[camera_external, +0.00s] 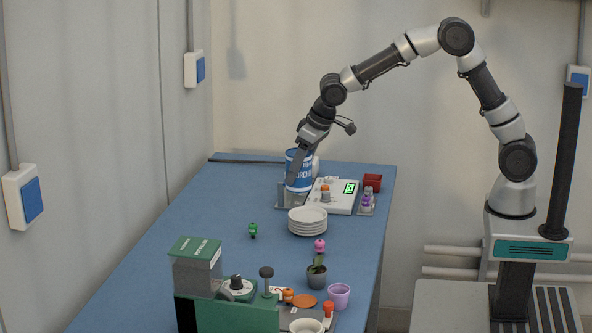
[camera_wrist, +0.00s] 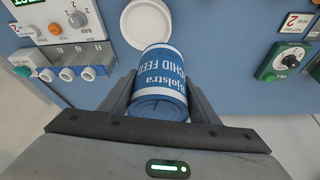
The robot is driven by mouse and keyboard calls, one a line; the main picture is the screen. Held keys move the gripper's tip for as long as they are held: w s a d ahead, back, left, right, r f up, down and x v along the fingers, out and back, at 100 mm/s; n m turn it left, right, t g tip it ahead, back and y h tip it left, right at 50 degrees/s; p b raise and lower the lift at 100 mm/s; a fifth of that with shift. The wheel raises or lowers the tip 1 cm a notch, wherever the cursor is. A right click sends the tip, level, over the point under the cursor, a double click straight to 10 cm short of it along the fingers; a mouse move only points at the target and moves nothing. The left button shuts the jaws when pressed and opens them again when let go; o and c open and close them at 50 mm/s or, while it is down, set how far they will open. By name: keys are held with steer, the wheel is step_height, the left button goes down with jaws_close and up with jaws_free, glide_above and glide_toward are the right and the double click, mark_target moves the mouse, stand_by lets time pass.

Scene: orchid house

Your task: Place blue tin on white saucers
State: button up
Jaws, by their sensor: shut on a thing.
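The blue tin (camera_external: 299,168) has a white band and lettering; in the wrist view its label also shows (camera_wrist: 160,82). My gripper (camera_external: 293,177) is shut on it, with one finger on each side in the wrist view (camera_wrist: 158,95). The tin is at the far part of the blue table, behind and slightly left of the saucers. I cannot tell how far its bottom is above the table. The white saucers (camera_external: 307,226) form a stack on the table; the top one (camera_wrist: 146,24) is empty and lies just beyond the tin in the wrist view.
A red box (camera_external: 372,182) is further right. Green (camera_external: 252,230) and pink (camera_external: 320,245) small items, a potted plant (camera_external: 317,275) and a purple pot (camera_external: 339,295) are nearer. The left table is clear.

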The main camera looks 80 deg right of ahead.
steer(key=s+d, duration=0.2)
steer(key=d, duration=0.1)
glide_above(308, 214)
step_height(308, 214, down, 5)
steer(key=shift+w+f+b, duration=0.1)
steer(key=shift+f+b, duration=0.2)
steer(key=shift+f, duration=1.75)
steer(key=shift+f, duration=0.2)
steer(key=o, duration=1.3)
